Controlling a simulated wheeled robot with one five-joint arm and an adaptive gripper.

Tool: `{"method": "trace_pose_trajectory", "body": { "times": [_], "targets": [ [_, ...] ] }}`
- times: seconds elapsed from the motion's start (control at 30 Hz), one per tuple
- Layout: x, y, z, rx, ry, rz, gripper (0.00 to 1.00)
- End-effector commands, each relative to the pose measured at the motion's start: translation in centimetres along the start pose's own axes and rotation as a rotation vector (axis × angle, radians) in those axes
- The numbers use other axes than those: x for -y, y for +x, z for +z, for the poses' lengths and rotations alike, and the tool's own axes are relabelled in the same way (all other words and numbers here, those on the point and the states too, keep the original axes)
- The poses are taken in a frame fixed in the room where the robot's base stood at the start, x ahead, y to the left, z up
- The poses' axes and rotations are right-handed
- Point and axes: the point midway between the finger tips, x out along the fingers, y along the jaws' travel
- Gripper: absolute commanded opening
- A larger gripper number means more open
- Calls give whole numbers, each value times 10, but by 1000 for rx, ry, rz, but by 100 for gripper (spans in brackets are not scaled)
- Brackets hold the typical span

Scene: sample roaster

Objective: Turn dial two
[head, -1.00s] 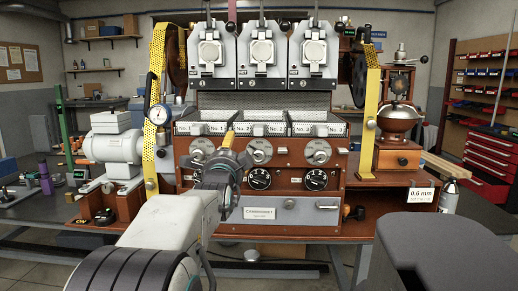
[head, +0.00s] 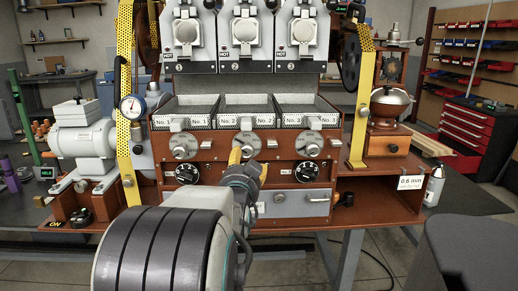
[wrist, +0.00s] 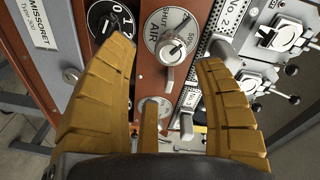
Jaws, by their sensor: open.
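The dials stand in columns on the red-brown panel. The silver second-column dial (head: 246,144) is below tray No. 2, partly covered by my gripper (head: 248,160). In the wrist view this round silver dial marked AIR and SHUT (wrist: 165,38) lies ahead, between and beyond the two fingers. A black numbered dial (wrist: 118,22) is beside it, partly behind the left finger. In the head view the black dial of this column is hidden by my gripper. My gripper (wrist: 160,75) is open, its yellow fingers apart with nothing held. I cannot see it touching a dial.
Silver dials one (head: 184,147) and three (head: 309,144) flank the middle one. Black dials (head: 187,172) and (head: 306,171) sit below them. A drawer front (head: 300,203) is under the panel. Yellow strips (head: 362,110) stand at both sides.

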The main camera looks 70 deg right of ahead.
Motion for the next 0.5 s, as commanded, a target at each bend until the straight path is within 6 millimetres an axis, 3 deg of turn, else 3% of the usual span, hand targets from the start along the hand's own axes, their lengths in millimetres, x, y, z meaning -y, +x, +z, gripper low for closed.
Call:
{"method": "trace_pose_trajectory", "body": {
  "times": [0.33,0.5],
  "targets": [
    [10,2,-5,-23,-178,-39,63],
    [9,17,-5,-23,-191,-39,63]
  ]
}}
